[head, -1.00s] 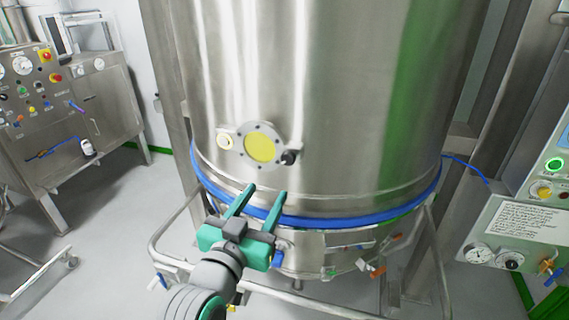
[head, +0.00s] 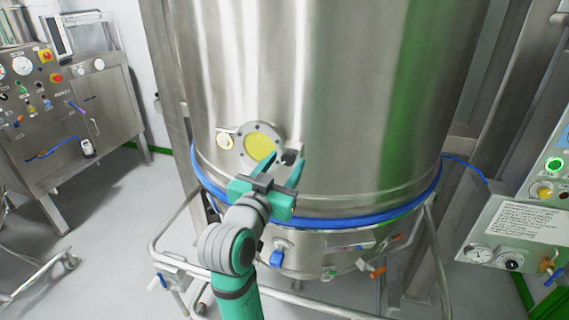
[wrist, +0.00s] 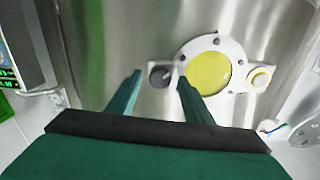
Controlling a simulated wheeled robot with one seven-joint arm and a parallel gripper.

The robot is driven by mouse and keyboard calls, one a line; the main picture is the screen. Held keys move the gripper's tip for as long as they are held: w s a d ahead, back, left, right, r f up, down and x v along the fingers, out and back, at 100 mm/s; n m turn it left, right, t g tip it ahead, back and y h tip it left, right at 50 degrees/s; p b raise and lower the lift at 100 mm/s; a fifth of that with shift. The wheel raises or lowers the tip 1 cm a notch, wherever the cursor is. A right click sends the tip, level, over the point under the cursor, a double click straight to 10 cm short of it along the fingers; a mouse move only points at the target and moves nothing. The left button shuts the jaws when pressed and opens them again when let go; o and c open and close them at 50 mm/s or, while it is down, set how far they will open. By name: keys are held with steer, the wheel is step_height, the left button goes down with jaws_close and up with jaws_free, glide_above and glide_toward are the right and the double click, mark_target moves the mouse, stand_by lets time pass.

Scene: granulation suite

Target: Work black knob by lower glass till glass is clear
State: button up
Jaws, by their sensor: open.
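The lower glass (head: 259,147) is a round window in a bolted steel flange on the vessel wall. Its pane looks evenly yellow in the head view and in the wrist view (wrist: 208,73). The black knob (head: 289,158) sits at the flange's lower right in the head view and left of the glass in the wrist view (wrist: 160,76). My gripper (head: 286,167) is open and empty, its fingers pointing at the wall. In the wrist view the knob shows beyond and between the two fingertips (wrist: 160,79). I see no contact with it.
A cream round fitting (head: 225,141) sits on the flange's other side. A blue band (head: 330,222) rings the vessel below. A steel rail (head: 165,262) runs around the base. Control panels stand at left (head: 60,95) and right (head: 525,225).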

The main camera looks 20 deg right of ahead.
steer(key=shift+w+d, duration=0.2)
steer(key=c, duration=1.1)
